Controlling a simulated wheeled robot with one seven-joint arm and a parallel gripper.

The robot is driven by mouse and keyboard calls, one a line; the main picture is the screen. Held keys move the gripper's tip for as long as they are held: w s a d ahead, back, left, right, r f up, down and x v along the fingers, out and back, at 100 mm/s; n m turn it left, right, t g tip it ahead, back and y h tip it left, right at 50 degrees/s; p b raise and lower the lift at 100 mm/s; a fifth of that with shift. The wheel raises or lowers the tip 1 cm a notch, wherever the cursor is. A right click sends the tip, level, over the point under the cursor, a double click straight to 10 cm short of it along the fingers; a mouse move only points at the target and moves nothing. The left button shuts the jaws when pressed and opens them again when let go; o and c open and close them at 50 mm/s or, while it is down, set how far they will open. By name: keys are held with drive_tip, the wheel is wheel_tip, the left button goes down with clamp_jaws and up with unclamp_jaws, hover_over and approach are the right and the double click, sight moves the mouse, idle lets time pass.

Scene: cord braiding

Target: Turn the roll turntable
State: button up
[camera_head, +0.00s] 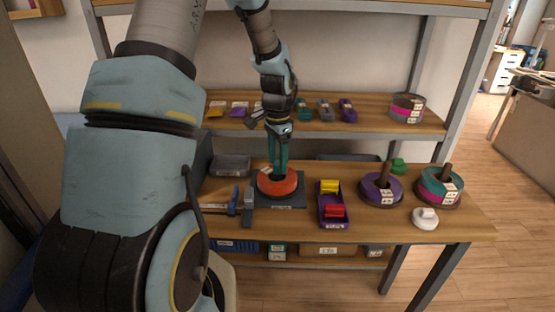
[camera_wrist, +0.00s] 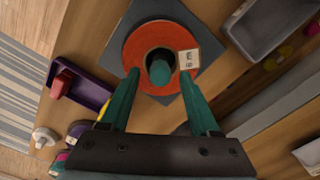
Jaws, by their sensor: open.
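The roll turntable shows as a dark square base (camera_head: 290,203) on the wooden bench, with an orange-red roll (camera_head: 279,188) lying flat on it. In the wrist view the orange-red roll (camera_wrist: 140,48) has a white label and a dark post (camera_wrist: 159,70) through its centre. The dark base (camera_wrist: 118,32) shows around it. My gripper (camera_head: 278,168) points down over the roll. In the wrist view my gripper (camera_wrist: 158,85) has its two green fingers apart, one on either side of the post, with nothing held. I cannot tell whether the fingertips touch the roll.
A purple tray (camera_head: 332,222) with yellow and red pieces stands right of the base. A purple roll (camera_head: 382,188) and a teal-and-magenta roll (camera_head: 440,186) on posts stand farther right, near a white piece (camera_head: 425,218). A blue tool (camera_head: 233,201) lies left. A shelf (camera_head: 390,119) runs behind.

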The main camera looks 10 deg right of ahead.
wheel_tip(320, 180, up, 11)
drive_tip(key=b, duration=0.2)
drive_tip(key=shift+f, duration=0.15)
drive_tip(key=s+a+f+n+t, duration=0.1)
drive_tip(key=s+a+f+n, duration=0.2)
drive_tip(key=s+a+n, duration=0.9)
drive_tip(key=s+a, duration=0.2)
drive_tip(key=a, duration=0.2)
drive_tip(key=shift+a+f+n+t, duration=0.15)
drive_tip(key=shift+a+n+t, duration=0.15)
drive_tip(key=shift+w, duration=0.1)
